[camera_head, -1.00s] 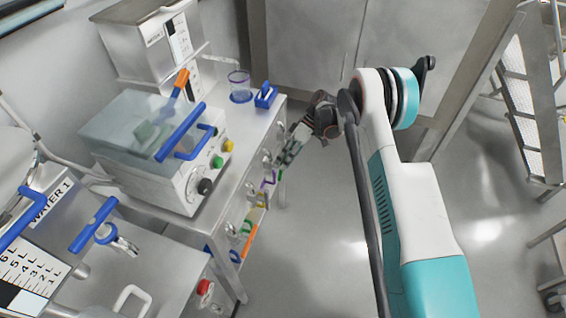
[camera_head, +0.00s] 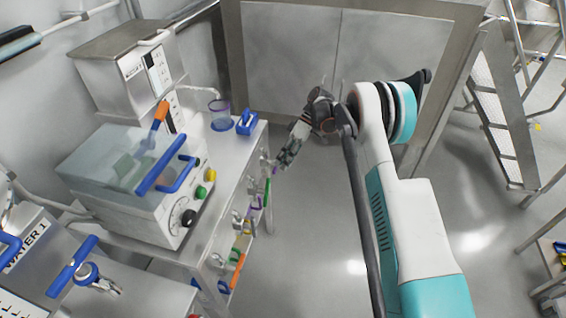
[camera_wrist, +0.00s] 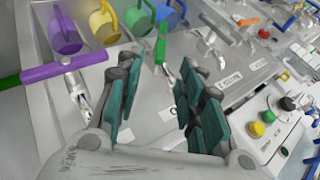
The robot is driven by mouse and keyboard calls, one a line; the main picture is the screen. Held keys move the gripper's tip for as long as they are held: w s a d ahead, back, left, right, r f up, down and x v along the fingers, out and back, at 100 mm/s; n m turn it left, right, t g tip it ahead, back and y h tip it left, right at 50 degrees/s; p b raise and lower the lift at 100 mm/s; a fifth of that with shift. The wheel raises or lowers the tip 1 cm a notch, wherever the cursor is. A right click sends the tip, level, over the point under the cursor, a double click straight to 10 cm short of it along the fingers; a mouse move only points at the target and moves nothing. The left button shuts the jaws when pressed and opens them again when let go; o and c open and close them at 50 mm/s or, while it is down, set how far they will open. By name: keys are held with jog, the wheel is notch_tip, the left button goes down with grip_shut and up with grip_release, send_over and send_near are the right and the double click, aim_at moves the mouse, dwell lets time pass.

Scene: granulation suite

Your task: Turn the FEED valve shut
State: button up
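No valve carries a FEED label that I can read, so I cannot tell which one is FEED. In the wrist view a purple T-handle valve (camera_wrist: 66,66) is at left, outside my gripper's left finger. A green-handled valve (camera_wrist: 160,46) stands just beyond the fingertips, between them in the picture. My gripper (camera_wrist: 155,84) is open and empty, its two dark green padded fingers well apart. In the head view my gripper (camera_head: 287,157) hangs just right of the bench's front side. Small coloured handles, including a green one (camera_head: 267,191), show below it along that side.
The steel bench (camera_head: 233,150) carries a clear-lidded machine (camera_head: 125,180) with coloured knobs, a purple-rimmed beaker (camera_head: 220,114) and a blue-handled item (camera_head: 247,122). A blue valve handle (camera_head: 72,265) is at lower left. A stepped platform (camera_head: 500,120) stands at right. The floor (camera_head: 320,220) between is clear.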

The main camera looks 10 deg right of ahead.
jog(key=shift+s+a+r, duration=0.1)
jog(key=shift+a, duration=0.1)
jog(key=c, duration=0.4)
jog(key=s+a+n+h+p, duration=0.1)
jog(key=a+n, duration=0.1)
jog(key=s+a+r+n+t+h+p, duration=0.1)
jog(key=s+a+n, duration=0.1)
jog(key=n, duration=0.1)
jog(key=s+a+r+n+t+h+p, duration=0.1)
jog(key=a+n, duration=0.1)
jog(key=shift+s+r+n+h, duration=0.2)
jog(key=shift+n+h, duration=0.1)
jog(key=shift+n, duration=0.1)
grip_shut()
jog(key=s+a+r+n+t+h+p, duration=0.2)
jog(key=s+r+n+t+h+p, duration=0.25)
jog(key=n, duration=0.55)
jog(key=n+b, duration=0.2)
jog(key=b, duration=0.5)
send_over(267, 194)
jog(key=s, duration=0.1)
jog(key=shift+y, duration=0.35)
jog(key=f, duration=1)
jog(key=shift+s+a+f, duration=0.2)
jog(key=shift+a+f, duration=0.1)
jog(key=shift+a, duration=0.1)
jog(key=shift+w+d+f, duration=0.2)
jog(key=shift+w+f, duration=0.05)
jog(key=shift+w, duration=0.2)
